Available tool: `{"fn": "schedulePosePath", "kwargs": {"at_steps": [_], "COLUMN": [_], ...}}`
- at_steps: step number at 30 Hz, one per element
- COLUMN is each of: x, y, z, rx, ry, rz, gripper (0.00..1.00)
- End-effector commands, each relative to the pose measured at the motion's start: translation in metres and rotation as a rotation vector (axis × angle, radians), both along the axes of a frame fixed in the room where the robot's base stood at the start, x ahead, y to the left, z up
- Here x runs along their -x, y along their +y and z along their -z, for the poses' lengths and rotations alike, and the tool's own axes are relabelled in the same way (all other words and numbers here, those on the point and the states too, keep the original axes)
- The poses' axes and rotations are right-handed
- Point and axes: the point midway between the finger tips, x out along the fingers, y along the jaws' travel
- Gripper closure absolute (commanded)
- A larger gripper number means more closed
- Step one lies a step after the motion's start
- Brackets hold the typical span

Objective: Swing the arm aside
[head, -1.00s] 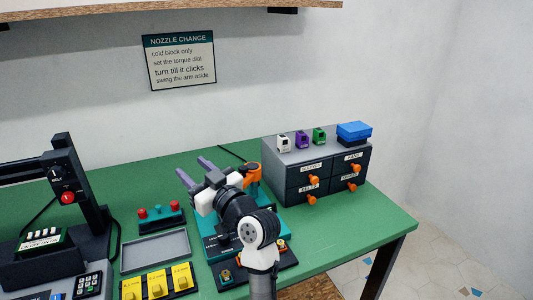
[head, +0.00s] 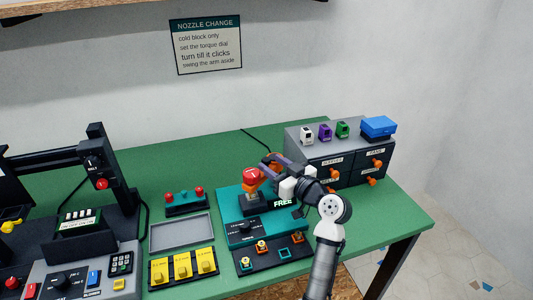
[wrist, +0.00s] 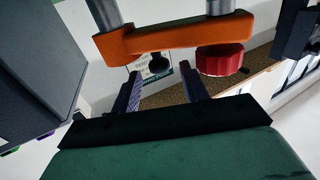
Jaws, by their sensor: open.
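The orange swing arm (head: 258,185) with a red knob (head: 251,174) stands on the teal station (head: 230,203) at the middle of the bench. A small display on the station reads FREE (head: 283,203). My gripper (head: 268,163) is to the right of the swing arm, its fingers pointing left towards it.
A grey drawer unit (head: 300,147) with orange knobs stands close behind my gripper, a blue box (head: 378,126) on top. A grey tray (head: 181,233) and yellow blocks (head: 183,266) lie to the left. A printer frame (head: 105,160) is at far left.

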Motion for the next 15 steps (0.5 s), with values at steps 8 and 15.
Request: {"fn": "schedulePosePath", "kwargs": {"at_steps": [8,15], "x": [-0.024,-0.027], "y": [0.021,0.023], "z": [-0.001,0.000], "rx": [0.000,0.001], "ry": [0.000,-0.001], "rz": [-0.002,0.000], "gripper": [0.56,0.56]}}
